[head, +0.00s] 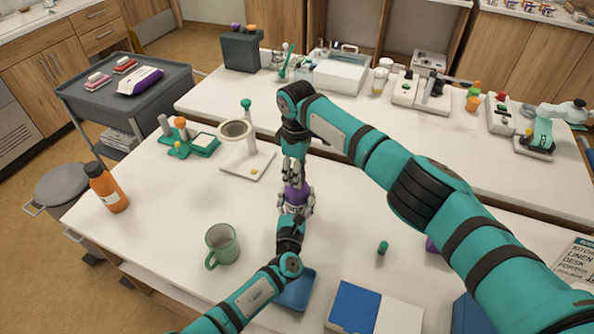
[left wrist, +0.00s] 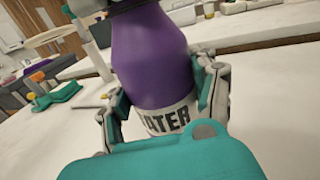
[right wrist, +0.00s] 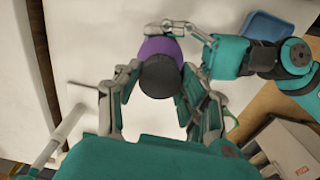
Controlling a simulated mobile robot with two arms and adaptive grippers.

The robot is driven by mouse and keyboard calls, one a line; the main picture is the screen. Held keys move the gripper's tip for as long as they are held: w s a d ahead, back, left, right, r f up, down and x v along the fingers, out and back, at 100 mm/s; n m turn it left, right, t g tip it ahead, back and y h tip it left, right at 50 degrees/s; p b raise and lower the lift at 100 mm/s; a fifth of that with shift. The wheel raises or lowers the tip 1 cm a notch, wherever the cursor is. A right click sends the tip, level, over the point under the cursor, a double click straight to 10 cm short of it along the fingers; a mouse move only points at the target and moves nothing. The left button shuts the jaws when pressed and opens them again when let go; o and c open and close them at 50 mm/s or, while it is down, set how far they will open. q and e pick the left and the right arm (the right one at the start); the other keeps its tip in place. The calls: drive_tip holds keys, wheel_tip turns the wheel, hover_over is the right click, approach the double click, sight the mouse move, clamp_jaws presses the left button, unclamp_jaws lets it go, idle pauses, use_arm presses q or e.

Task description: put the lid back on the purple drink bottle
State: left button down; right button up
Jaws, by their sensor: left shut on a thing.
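In the head view the right gripper (head: 293,174) hides the bottle's top.
A green mug (head: 222,245) and an orange bottle (head: 107,188) stand left. A ring stand (head: 243,165) is behind. A blue tray (head: 296,290), a blue-and-white book (head: 354,307) and a small green piece (head: 383,247) lie near the front. A purple thing (head: 432,244) is partly hidden by my right arm.

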drive_tip(key=c, duration=0.6)
drive_tip(key=o, duration=1.4)
wheel_tip(320, 180, up, 12)
use_arm(q)
drive_tip(key=shift+c, duration=1.2)
unclamp_jaws()
